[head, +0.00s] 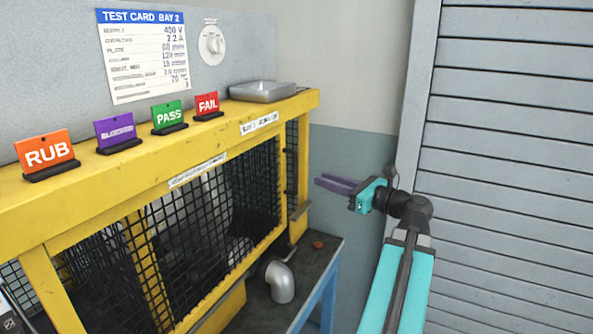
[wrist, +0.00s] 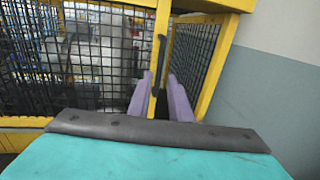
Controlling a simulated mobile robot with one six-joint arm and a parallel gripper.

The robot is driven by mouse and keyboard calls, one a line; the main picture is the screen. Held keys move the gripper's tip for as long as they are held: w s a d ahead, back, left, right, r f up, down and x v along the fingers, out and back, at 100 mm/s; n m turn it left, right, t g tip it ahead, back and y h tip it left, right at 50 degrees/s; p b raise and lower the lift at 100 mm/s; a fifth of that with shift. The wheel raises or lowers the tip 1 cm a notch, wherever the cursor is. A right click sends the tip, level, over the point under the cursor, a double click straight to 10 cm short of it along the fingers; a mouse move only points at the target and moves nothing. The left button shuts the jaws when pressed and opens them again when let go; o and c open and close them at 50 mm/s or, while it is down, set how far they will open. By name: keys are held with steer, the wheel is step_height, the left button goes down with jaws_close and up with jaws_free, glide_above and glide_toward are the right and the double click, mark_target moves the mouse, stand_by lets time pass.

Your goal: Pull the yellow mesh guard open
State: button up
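The yellow mesh guard has a yellow frame (head: 282,180) filled with black wire mesh, and it looks shut across the front of the yellow cage. It shows at the left of the wrist view (wrist: 95,65). A dark upright handle (wrist: 160,60) stands at the guard's right edge and also shows in the head view (head: 289,167). My gripper (head: 317,182) has purple fingers and is right of the handle in the head view, apart from it. In the wrist view my gripper (wrist: 159,77) is open and empty, with the handle ahead between its fingertips.
Orange (head: 47,151), purple (head: 116,127), green (head: 168,114) and red (head: 207,103) signs and a metal tray (head: 262,91) stand on the cage top. A silver elbow pipe (head: 281,282) is on the bench below. A grey slatted shutter (head: 510,170) stands right of my arm.

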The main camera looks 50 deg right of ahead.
steer(key=p, duration=0.2)
glide_above(296, 193)
steer(key=shift+w+d, duration=0.25)
steer(key=shift+w, duration=0.05)
stand_by(0.3)
jaws_close()
